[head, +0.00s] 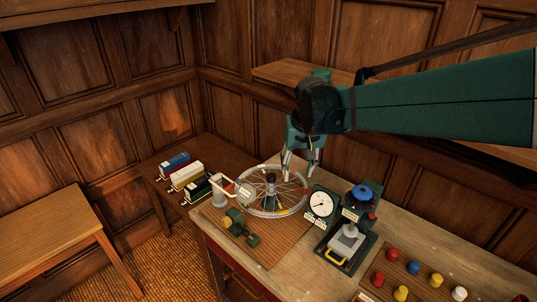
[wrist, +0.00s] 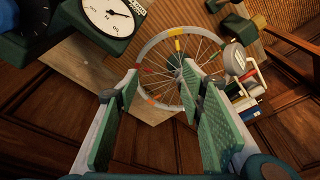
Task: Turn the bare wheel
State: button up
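The bare wheel (head: 250,209) is a spoked metal rim lying flat on a dark hub stand, over a brown board on the bench. In the wrist view the wheel (wrist: 148,47) shows coloured marks in yellow, red and orange on its rim. My gripper (head: 299,173) is above the far right part of the rim, pointing down. In the wrist view my gripper (wrist: 165,82) has its two green-padded fingers spread wide, with nothing held between them. The wheel shows beyond and between the fingertips; I cannot tell whether either finger touches it.
A dial gauge (head: 320,204) stands right of the wheel, beside a green device with a blue knob (head: 361,193). A grey cylinder with a white handle (head: 219,188) and a green clamp (head: 238,226) stand left. Coloured pegs (head: 414,267) sit front right. Books (head: 187,175) lie behind left.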

jog(key=w+a+g+p, duration=0.1)
jog(key=w+a+p, duration=0.2)
jog(key=w, duration=0.3)
jog(key=g+p, duration=0.1)
jog(key=p, duration=0.2)
send_near(271, 174)
jog(key=shift+s+d+f, duration=0.2)
jog(key=shift+f, duration=0.2)
jog(key=shift+w+a+f+g+p, duration=0.25)
jog(key=shift+w+f+g+p, duration=0.05)
jog(key=shift+p, duration=0.05)
jog(key=shift+f, duration=0.1)
jog(key=shift+f, duration=3.9)
jog(key=c, duration=1.2)
